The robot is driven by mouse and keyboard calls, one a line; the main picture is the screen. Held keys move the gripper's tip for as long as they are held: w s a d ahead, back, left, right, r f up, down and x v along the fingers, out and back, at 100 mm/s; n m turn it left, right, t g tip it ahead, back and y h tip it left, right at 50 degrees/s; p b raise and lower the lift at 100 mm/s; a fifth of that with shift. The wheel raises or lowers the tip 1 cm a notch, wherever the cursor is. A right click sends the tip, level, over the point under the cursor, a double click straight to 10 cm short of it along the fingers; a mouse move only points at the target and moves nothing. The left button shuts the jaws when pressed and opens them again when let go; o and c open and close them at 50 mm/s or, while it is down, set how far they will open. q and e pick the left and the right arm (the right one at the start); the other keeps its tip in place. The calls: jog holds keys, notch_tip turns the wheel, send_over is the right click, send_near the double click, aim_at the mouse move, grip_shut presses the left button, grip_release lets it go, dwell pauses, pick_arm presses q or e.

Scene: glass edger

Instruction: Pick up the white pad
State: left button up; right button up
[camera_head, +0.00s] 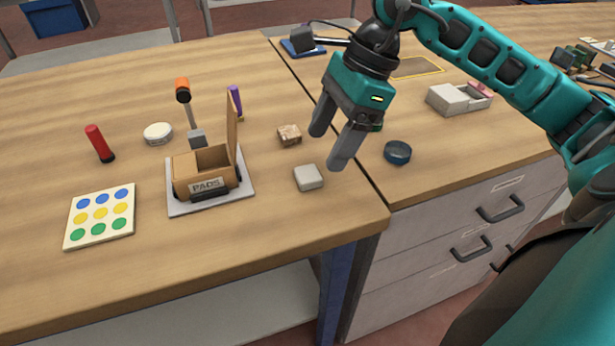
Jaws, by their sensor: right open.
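A small whitish block-shaped pad (308,177) lies on the wooden table near its front right corner. My right gripper (333,150) comes in from the upper right and points down. Its two grey fingers are apart with nothing between them. It is above and slightly right of the pad and does not appear to touch it. A wooden box labelled PADS (207,187) stands open on a light grey plate (180,209), left of the pad. The box's lid is raised on its right side. My left gripper is not in view.
A brown speckled block (289,135) lies just behind the pad. A dark round dish (397,152) is right of my gripper. A dotted card (99,216), red cylinder (99,143), round white tin (158,133) and orange-ended tool (184,92) are at left. The table's front middle is clear.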

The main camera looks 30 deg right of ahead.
aim_at(310, 173)
jog(key=x, duration=0.5)
jog(key=shift+w+a+f+b, duration=0.15)
jog(key=shift+w+f+b, duration=0.05)
jog(key=shift+f+b, duration=0.15)
jog(key=shift+c, duration=0.2)
jog(key=c, duration=1.1)
